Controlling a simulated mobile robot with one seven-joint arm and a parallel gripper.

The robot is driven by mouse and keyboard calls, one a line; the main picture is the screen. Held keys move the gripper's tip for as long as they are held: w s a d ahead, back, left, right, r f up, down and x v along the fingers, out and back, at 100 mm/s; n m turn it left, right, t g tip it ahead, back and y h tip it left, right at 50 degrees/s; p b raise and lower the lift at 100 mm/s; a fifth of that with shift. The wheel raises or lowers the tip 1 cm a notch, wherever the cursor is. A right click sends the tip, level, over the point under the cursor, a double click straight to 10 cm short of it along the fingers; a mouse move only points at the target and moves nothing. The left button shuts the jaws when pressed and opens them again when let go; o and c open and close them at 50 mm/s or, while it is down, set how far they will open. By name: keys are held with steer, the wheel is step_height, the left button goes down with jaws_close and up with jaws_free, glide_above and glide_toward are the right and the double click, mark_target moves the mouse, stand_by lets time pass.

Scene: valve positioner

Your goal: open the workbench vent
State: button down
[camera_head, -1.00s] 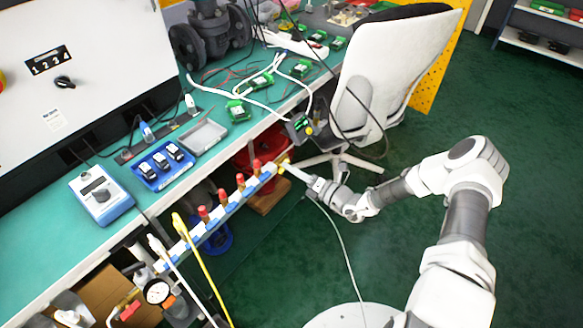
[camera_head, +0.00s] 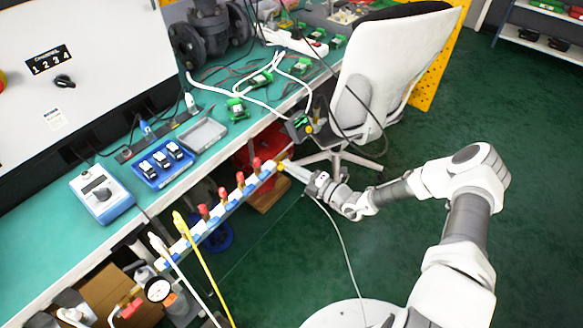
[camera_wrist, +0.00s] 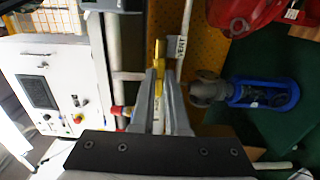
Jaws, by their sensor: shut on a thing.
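The vent's yellow handle (camera_head: 281,164) is at the far right end of the white and blue manifold (camera_head: 228,204) along the workbench front. In the wrist view the yellow handle (camera_wrist: 159,55) stands out between my fingertips, beside a tag (camera_wrist: 181,47) reading VENT. My gripper (camera_head: 287,167) reaches it from the right, and in the wrist view my gripper (camera_wrist: 159,80) is shut on it. The handle's lower part is hidden between the fingers.
Several red-capped valves (camera_head: 222,194) line the manifold. A yellow hose (camera_head: 203,262) and a pressure gauge (camera_head: 158,290) are at its left end. An office chair (camera_head: 375,75) stands behind my gripper.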

steer(key=shift+f, duration=0.1)
steer(key=c, duration=0.9)
jaws_free()
steer(key=shift+d, duration=0.1)
steer(key=p+v, duration=0.2)
steer(key=v, duration=1.5)
steer(key=shift+s+d, duration=0.1)
steer(key=shift+s, duration=0.1)
